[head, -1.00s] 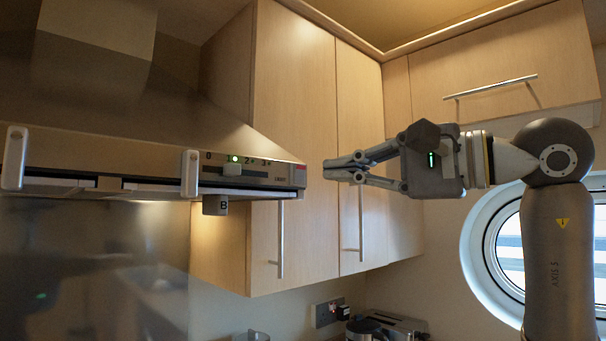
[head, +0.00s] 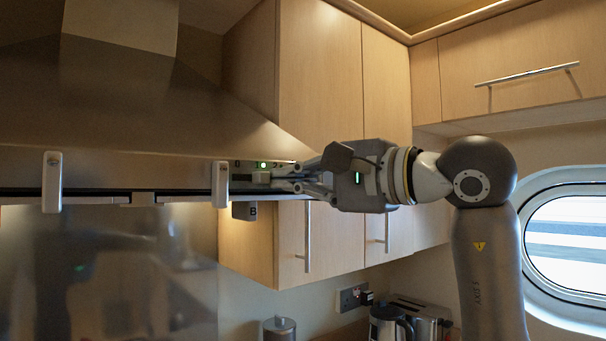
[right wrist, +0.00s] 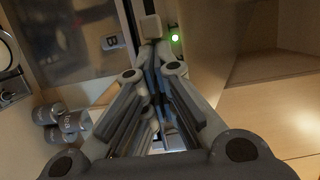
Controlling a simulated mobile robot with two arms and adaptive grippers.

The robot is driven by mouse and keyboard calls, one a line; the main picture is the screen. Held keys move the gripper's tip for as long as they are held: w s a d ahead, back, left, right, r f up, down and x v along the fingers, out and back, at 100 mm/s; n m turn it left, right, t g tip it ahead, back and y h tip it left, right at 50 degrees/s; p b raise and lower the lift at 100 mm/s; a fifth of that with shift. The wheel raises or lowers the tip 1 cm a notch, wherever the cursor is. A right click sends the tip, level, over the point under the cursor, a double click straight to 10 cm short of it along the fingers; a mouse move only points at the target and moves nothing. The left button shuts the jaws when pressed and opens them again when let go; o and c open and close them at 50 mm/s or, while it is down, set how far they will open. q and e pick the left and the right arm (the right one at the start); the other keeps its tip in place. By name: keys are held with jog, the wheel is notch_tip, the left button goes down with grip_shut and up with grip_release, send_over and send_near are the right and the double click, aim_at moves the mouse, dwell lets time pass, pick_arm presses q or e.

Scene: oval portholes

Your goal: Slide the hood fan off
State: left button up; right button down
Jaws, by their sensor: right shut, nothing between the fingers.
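The range hood (head: 110,165) fills the left of the head view. Its front strip has a numbered scale, now partly hidden by my gripper, and a lit green light (head: 263,165). In the right wrist view a pale block (right wrist: 151,27), apparently the knob, lies just beyond the fingertips, beside the green light (right wrist: 174,37). I cannot tell whether they touch. My left gripper is not in view.
A grey block marked B (head: 244,211) hangs below. Wooden cupboards (head: 320,90) stand behind; a kettle (head: 388,323) and toaster (head: 425,315) are below.

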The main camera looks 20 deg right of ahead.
aim_at(270, 178)
jog(key=shift+d, duration=0.15)
jog(key=shift+s+a, duration=0.3)
jog(key=shift+a, duration=0.55)
jog(key=shift+s+a, duration=0.3)
jog(key=shift+a, duration=0.55)
jog(key=shift+d, duration=0.2)
